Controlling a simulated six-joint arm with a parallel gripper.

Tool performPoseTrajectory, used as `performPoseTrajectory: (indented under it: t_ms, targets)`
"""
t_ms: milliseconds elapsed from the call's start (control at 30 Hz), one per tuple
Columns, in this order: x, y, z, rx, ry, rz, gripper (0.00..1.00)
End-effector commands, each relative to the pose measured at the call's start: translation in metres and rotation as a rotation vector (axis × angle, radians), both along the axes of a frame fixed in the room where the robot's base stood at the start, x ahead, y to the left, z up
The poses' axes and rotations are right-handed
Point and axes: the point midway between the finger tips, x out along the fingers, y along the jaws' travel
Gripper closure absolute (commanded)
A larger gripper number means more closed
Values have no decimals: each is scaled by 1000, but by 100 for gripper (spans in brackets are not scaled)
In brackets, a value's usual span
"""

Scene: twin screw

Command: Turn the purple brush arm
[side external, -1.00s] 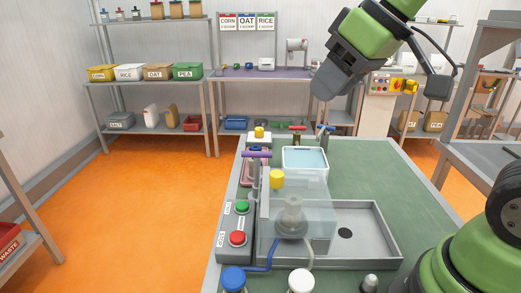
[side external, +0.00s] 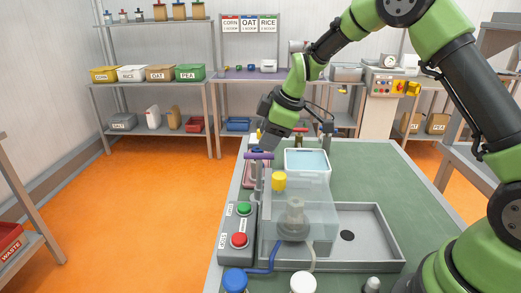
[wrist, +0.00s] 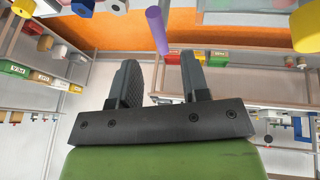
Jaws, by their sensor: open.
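The purple brush arm (side external: 258,155) is a thin horizontal bar on top of a grey post at the left edge of the green bench. In the wrist view its purple bar (wrist: 157,30) stands just beyond the fingertips, roughly in line with the gap between them. My gripper (wrist: 158,68) is open, with nothing between its fingers. In the side view my gripper (side external: 267,145) is above and just behind the bar; its fingertips are hard to make out there. I cannot tell whether they touch the bar.
A clear box with a yellow knob (side external: 279,181) stands right of the post. Behind it is a white tub (side external: 307,160) with pale blue contents. A control box with green and red buttons (side external: 238,225) is in front. Red and blue handles stand behind. Open bench (side external: 370,175) lies right.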

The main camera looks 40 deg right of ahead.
Motion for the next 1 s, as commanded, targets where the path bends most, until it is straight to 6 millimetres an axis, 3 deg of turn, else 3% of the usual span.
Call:
performPoseTrajectory:
  t_ms: [100,300,633,667,833,1000]
  targets:
    - [8,4,-21,0,4,1,58]
    - [18,7,-40,-1,1,0,58]
    - [19,7,-44,0,-1,-1,58]
    - [19,7,-44,0,-1,-1,60]
    - [19,7,-44,0,-1,-1,99]
    - [19,7,-44,0,-1,-1,100]
